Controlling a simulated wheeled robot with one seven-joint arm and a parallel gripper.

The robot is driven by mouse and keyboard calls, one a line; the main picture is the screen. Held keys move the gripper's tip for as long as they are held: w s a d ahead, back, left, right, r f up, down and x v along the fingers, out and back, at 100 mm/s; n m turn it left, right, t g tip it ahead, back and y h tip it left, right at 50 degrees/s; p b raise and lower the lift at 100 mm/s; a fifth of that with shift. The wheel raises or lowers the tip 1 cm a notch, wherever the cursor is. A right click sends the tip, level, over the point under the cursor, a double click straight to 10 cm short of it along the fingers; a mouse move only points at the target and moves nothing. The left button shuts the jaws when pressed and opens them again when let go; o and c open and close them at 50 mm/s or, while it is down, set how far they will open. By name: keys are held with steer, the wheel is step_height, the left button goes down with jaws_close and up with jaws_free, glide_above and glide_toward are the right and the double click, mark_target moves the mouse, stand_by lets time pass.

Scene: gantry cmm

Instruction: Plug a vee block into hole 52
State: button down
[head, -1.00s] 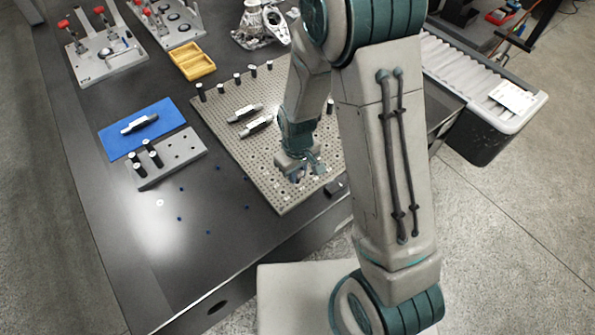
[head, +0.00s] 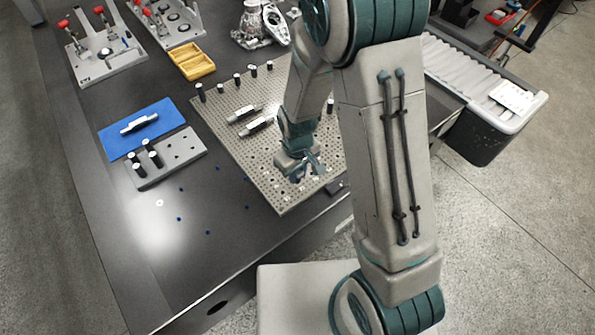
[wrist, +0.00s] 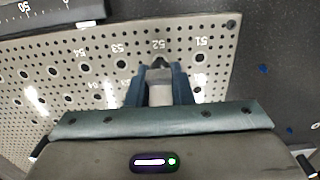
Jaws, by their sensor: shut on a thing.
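My gripper (wrist: 160,88) is shut on a pale vee block (wrist: 160,95) in the wrist view, with a dark notched end between the fingertips. The block's far end lies over the spot just below the upside-down label 52 (wrist: 158,44) on the perforated plate (wrist: 60,50). Hole 52 itself is hidden by the block and fingers. I cannot tell whether the block touches the plate or is in the hole. In the head view my gripper (head: 306,172) points down at the near right part of the plate (head: 280,203), and the block is too small to make out.
A grey block with pins (head: 180,160), a blue mat (head: 115,143) and a yellow tray (head: 190,62) are on the table to the left.

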mark_target(298, 172)
steer(key=shift+f+b, duration=0.9)
stand_by(0.4)
steer(key=c, duration=1.2)
jaws_free()
step_height(298, 172, up, 14)
steer(key=shift+p, duration=0.4)
steer(key=s+d+r+m+t+p, duration=0.1)
steer(key=s+d+r+m+t, duration=0.1)
steer(key=s+d+r+m, duration=0.5)
steer(key=s+d+r, duration=0.5)
steer(key=shift+t, duration=0.4)
